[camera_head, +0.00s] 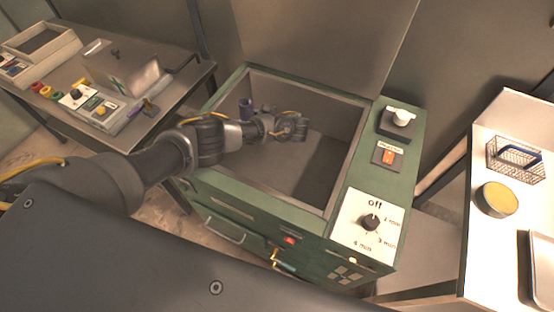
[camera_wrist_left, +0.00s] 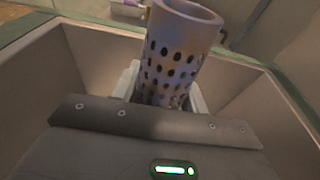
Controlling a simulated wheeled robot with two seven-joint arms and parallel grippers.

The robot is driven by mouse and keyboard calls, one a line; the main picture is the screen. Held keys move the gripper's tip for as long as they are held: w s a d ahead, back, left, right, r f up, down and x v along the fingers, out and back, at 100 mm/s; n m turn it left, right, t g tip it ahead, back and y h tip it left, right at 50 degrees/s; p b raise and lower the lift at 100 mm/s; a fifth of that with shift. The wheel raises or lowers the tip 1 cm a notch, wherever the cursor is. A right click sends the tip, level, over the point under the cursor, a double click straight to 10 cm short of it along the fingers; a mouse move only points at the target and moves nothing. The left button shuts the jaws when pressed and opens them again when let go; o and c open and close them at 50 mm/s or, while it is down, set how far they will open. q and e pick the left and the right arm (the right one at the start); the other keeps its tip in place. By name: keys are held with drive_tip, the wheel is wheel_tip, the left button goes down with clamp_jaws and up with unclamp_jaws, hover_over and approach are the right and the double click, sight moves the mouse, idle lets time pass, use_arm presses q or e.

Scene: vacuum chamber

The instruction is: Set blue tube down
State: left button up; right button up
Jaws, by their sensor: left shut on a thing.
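The blue tube (camera_head: 245,108) stands roughly upright inside the open green vacuum chamber (camera_head: 233,84), near its left wall. My left gripper (camera_head: 250,123) reaches into the chamber and is shut on the tube. In the left wrist view the tube (camera_wrist_left: 172,65) is a hollow, perforated blue-grey cylinder between the two pale fingers (camera_wrist_left: 163,92). Its upper rim is clear of the fingers and its lower end is hidden by the gripper. I cannot tell whether its bottom touches the chamber floor (camera_head: 310,170). My right gripper is not in view.
The chamber's right part is empty. A left table (camera_head: 170,110) holds boxes and controls. A right table (camera_head: 455,205) holds a wire basket (camera_head: 515,160) and a yellow round container (camera_head: 497,199).

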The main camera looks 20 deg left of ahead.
use_arm(q)
wheel_tip(320, 180, down, 10)
drive_tip(key=b, duration=0.8)
drive_tip(key=shift+f+b, duration=0.55)
drive_tip(key=shift+f, duration=0.15)
drive_tip(key=o, duration=1.1)
drive_tip(key=shift+c, duration=0.2)
drive_tip(key=shift+r, duration=0.1)
